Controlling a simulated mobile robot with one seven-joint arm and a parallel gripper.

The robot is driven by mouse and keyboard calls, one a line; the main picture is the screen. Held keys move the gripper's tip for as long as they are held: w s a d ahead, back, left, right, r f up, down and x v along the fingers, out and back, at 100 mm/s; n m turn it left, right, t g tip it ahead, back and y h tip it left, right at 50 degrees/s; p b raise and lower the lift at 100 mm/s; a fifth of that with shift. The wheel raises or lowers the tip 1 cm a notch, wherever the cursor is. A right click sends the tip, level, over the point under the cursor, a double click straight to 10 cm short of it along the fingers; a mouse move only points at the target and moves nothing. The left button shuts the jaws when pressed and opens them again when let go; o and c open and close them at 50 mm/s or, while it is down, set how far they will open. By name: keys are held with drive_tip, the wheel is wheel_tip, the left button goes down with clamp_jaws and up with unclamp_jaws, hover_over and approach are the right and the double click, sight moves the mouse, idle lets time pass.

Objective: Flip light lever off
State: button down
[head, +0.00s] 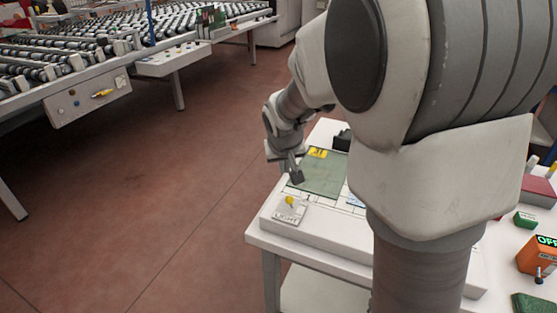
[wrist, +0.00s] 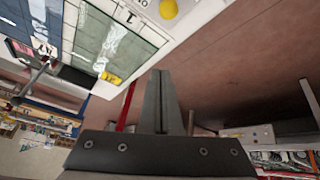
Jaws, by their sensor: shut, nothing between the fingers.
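The light lever (head: 289,200) has a yellow knob and stands on a small white plate marked LIGHT, at the near left corner of the white table. In the wrist view its yellow knob (wrist: 168,9) shows at the top edge, with part of the plate's lettering. My gripper (head: 296,177) is just above and behind the lever in the head view, apart from it as far as I can tell. In the wrist view the two fingers (wrist: 161,80) are together with nothing between them. The lever's exact tilt is too small to tell.
A glass sheet (head: 325,176) with a yellow label lies on the table behind the lever. An orange box (head: 540,257) with a lit display stands at the right. My arm hides much of the table. A roller conveyor (head: 110,50) stands at the far left, with open floor between.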

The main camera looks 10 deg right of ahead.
drive_tip(key=s+a+r, duration=0.3)
drive_tip(key=s+r, duration=0.3)
drive_tip(key=s, duration=0.1)
drive_tip(key=shift+s, duration=0.15)
drive_tip(key=shift+a, duration=0.1)
drive_tip(key=s+d+r+p, duration=0.1)
drive_tip(key=s+r, duration=0.1)
drive_tip(key=s, duration=0.4)
drive_tip(key=s+d+r+y+p, duration=0.1)
drive_tip(key=s+r, duration=0.2)
drive_tip(key=s, duration=0.3)
drive_tip(key=s+d+r+p, duration=0.1)
drive_tip(key=s+r, duration=0.1)
drive_tip(key=s, duration=0.5)
drive_tip(key=shift+r, duration=0.25)
